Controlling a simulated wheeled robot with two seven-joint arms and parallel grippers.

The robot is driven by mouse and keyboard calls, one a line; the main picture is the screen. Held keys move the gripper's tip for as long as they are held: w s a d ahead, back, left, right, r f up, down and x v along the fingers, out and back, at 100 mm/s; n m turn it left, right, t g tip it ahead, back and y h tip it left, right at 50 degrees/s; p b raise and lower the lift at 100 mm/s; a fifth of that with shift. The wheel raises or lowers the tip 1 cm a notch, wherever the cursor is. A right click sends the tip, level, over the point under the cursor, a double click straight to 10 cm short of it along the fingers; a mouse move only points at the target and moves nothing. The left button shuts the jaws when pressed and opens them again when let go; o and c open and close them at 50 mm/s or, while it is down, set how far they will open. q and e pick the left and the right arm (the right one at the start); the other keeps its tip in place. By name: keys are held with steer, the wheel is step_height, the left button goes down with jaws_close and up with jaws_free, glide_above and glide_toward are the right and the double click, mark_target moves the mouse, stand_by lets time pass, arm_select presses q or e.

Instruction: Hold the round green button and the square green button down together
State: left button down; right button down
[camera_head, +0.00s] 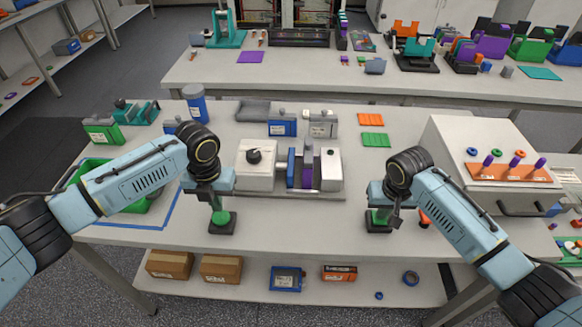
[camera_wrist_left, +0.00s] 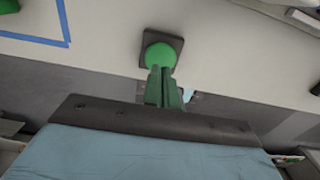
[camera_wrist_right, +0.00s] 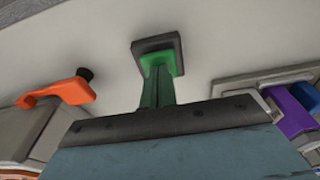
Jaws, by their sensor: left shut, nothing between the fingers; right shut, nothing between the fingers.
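The round green button (camera_head: 220,218) sits on a dark square base near the table's front edge. My left gripper (camera_head: 216,204) points down over it, shut and empty. In the left wrist view the shut fingertips (camera_wrist_left: 160,70) overlap the near edge of the round button (camera_wrist_left: 158,53). The square green button (camera_head: 376,221) is on a dark base further right, mostly hidden by my right gripper (camera_head: 382,211). That gripper is shut and empty, its tips at the square button (camera_wrist_right: 160,60) in the right wrist view. I cannot tell whether either button is pressed down.
A grey and blue fixture (camera_head: 290,168) stands between the arms. A white box with coloured knobs (camera_head: 472,135) is at the right. A green bin (camera_head: 135,205) lies inside blue tape at the left. An orange handle (camera_wrist_right: 62,90) is near my right gripper.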

mark_target(221, 217)
arm_select(q)
steer(key=shift+f, duration=0.15)
arm_select(e)
steer(key=shift+s+f, duration=0.15)
arm_select(q)
steer(key=shift+f, duration=1.7)
steer(key=shift+s, duration=0.1)
stand_by(1.3)
stand_by(2.3)
arm_select(e)
step_height(221, 217, up, 7)
stand_by(0.6)
arm_select(q)
steer(key=shift+r, duration=3.55)
